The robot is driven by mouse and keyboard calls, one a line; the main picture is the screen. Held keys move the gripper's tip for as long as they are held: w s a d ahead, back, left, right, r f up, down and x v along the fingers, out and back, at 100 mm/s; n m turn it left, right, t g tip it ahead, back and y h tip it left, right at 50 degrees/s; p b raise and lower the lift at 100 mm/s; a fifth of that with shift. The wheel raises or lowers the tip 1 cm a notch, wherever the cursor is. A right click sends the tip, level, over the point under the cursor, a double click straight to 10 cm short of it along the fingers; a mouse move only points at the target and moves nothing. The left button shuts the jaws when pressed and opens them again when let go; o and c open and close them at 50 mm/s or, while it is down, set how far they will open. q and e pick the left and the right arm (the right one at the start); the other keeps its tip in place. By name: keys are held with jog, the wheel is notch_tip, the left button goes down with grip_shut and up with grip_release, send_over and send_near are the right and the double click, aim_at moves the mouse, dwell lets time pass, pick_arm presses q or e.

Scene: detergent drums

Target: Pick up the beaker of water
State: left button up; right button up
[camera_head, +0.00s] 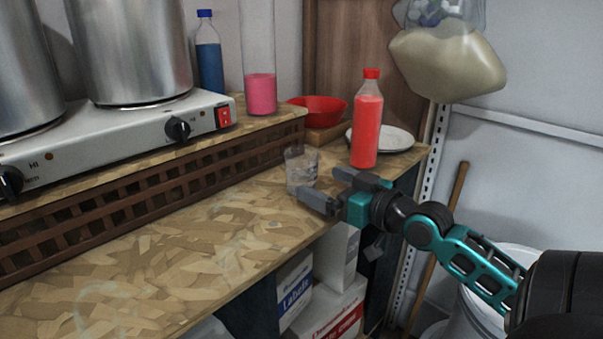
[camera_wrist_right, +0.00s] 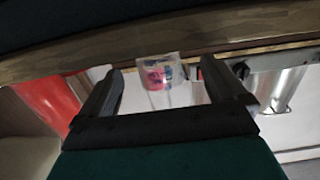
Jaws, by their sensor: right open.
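A clear beaker of water (camera_head: 301,168) stands upright on the wood-chip countertop, near the front edge. It also shows between the fingers in the right wrist view (camera_wrist_right: 157,80), where the picture is upside down. My right gripper (camera_head: 324,190) comes in from the right and is open. Its fingers point at the beaker, one toward its far side and one toward its near side. In the head view the near finger seems to overlap the beaker's lower edge; I cannot tell whether they touch. My left gripper is not in view.
A red bottle (camera_head: 367,122) stands close behind the right gripper, in front of a white plate (camera_head: 397,139). A red bowl (camera_head: 318,110) is farther back. A hot plate (camera_head: 130,135) with metal pots (camera_head: 133,50) is at left. The counter at front left is clear.

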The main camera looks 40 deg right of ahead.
aim_at(313, 180)
jog(key=shift+w, duration=1.15)
jog(key=w, duration=0.4)
jog(key=shift+w+f, duration=0.1)
jog(key=shift+f, duration=0.3)
jog(key=shift+w, duration=0.45)
jog(key=c, duration=1.1)
